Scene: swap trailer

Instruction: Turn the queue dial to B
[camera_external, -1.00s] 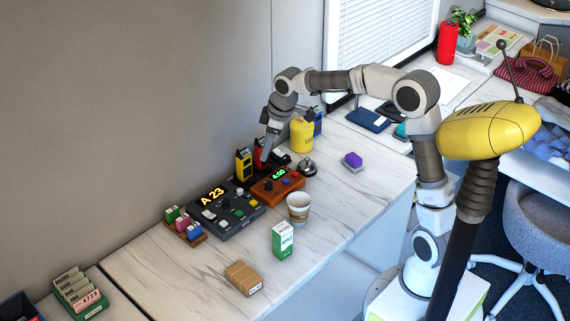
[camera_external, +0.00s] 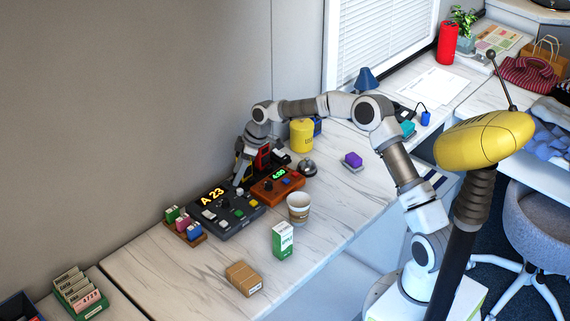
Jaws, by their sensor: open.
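The dark queue console (camera_external: 246,222) lies on the marble counter near the wall. Its lit display (camera_external: 213,202) reads "A 23" in yellow. Several small knobs and buttons sit on its face; which one is the queue dial, and where it points, is too small to tell. My gripper (camera_external: 238,182) is open, pointing down just above the console's back right part, close to the display. Whether it touches a knob I cannot tell.
A brown box with a green display (camera_external: 263,191) stands right of the console. Close by are a paper cup (camera_external: 298,209), a bell (camera_external: 307,168), a green carton (camera_external: 282,241) and a tray of small boxes (camera_external: 198,239). The front counter is mostly clear.

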